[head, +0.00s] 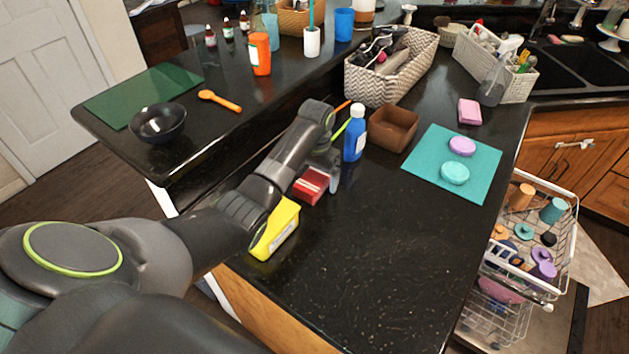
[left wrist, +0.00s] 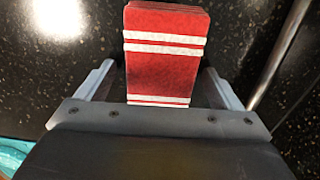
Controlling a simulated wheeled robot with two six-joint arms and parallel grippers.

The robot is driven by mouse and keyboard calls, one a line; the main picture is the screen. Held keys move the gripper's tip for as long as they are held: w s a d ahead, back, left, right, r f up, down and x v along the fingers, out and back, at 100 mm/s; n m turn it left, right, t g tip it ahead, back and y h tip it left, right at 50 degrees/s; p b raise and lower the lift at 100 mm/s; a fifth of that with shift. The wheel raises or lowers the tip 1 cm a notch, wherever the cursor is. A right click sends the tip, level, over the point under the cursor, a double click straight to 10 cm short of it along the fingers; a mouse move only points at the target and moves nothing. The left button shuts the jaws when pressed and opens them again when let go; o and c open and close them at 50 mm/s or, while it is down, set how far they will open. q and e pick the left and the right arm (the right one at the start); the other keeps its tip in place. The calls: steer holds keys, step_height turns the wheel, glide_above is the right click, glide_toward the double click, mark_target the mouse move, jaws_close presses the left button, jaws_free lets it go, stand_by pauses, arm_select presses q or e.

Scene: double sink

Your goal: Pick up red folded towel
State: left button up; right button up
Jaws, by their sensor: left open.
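The red folded towel (head: 311,186) with white stripes lies on the black counter, beside the yellow box. It also shows in the left wrist view (left wrist: 165,60), where its near part lies between the two fingers. My left gripper (head: 325,170) is pointed down over the towel and is open. In the left wrist view one finger of this gripper (left wrist: 158,88) stands on each side of the towel, with a gap visible on both sides. The gripper hides part of the towel in the head view. My right gripper is not in view.
A yellow box (head: 275,230) stands just in front of the towel. A blue bottle (head: 355,135) and a brown box (head: 394,128) stand behind it. A teal mat (head: 425,165) with two round soaps lies to the right. The front of the counter is clear.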

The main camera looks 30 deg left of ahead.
mark_target(316, 175)
arm_select(q)
steer(key=c, duration=1.1)
step_height(316, 175, up, 5)
steer(key=shift+f+b, duration=0.1)
steer(key=shift+b, duration=0.45)
step_height(316, 175, up, 4)
steer(key=shift+p, duration=0.6)
steer(key=shift+r+p, duration=0.7)
steer(key=shift+p, duration=0.1)
